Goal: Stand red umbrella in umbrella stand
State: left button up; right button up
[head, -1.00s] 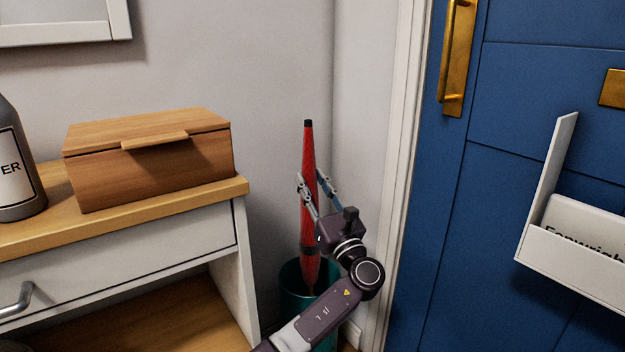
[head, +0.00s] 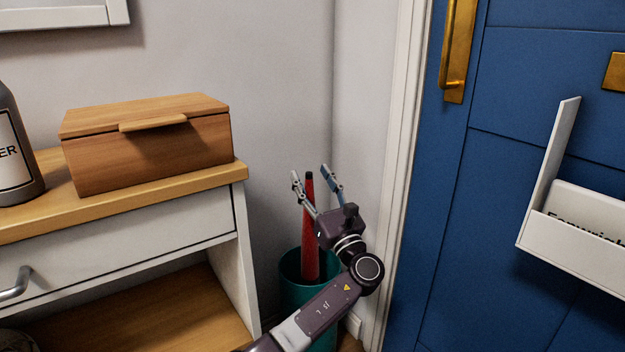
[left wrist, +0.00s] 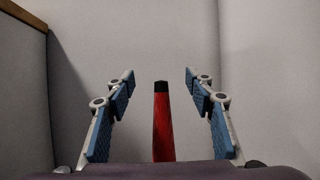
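The red umbrella (head: 310,235) stands nearly upright in the teal umbrella stand (head: 292,292), in the corner between the cabinet and the door frame. Its dark tip points up and its lower end is hidden inside the stand. My left gripper (head: 315,177) is open around the umbrella's upper end, with its fingers spread to either side. In the left wrist view the umbrella (left wrist: 163,128) shows between the open fingers (left wrist: 159,85), with a gap on both sides. My right gripper is not in view.
A cabinet with a wooden top (head: 130,206) stands at the left, bearing a wooden box (head: 150,150) and a grey bottle (head: 12,150). A blue door (head: 510,200) with a brass handle (head: 457,50) and a white letter holder (head: 570,245) is at the right.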

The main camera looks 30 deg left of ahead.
pick_arm(q)
jog(key=shift+f, duration=0.1)
jog(key=shift+d, duration=0.1)
jog(key=v, duration=1.1)
jog(key=shift+s+d, duration=0.25)
jog(key=shift+d, duration=0.05)
jog(key=shift+f, duration=0.1)
